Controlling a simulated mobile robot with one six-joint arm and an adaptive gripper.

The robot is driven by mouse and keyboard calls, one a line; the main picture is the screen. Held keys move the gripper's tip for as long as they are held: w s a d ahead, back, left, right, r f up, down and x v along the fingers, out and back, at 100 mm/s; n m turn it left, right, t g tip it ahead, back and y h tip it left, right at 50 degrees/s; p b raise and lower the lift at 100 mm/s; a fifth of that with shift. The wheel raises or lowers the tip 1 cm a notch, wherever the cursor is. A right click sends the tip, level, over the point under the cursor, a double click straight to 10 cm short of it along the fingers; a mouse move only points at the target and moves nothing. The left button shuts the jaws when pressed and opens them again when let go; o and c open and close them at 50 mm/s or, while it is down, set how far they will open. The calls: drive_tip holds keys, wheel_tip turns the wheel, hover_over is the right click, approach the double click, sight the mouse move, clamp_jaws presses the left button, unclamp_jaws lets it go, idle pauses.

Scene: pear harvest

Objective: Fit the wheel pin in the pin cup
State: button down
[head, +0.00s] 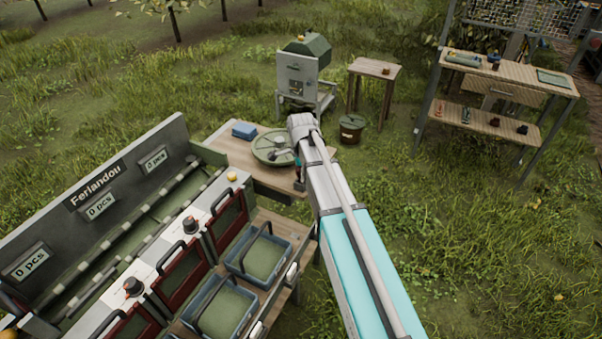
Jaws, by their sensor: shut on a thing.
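My gripper (299,184) is at the far end of my arm, low over the right side of a wooden side table (233,152). It is small, dark and partly hidden by my arm. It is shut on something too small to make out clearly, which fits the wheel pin. A round green wheel-like disc (268,155) with a grey piece on top lies on the table, just left of my gripper. I cannot make out the pin cup; my arm covers part of that area.
A blue box (244,131) sits behind the disc. A grey sorting machine (120,190) and blue trays (238,275) stand left and in front. Behind are a green-topped cabinet (303,72), a stool (374,69), a bucket (351,131) and a workbench (510,78). Grass lies open to the right.

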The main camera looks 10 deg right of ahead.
drive_tip(key=shift+f+b, duration=0.5)
drive_tip(key=shift+f, duration=0.05)
idle(0.4)
drive_tip(key=shift+c, duration=0.8)
unclamp_jaws()
drive_tip(key=shift+o, duration=0.2)
drive_tip(key=shift+o, duration=0.6)
drive_tip(key=shift+r, duration=0.2)
drive_tip(key=shift+r+p, duration=2.85)
drive_tip(key=shift+p, duration=0.2)
drive_tip(key=shift+s, duration=0.15)
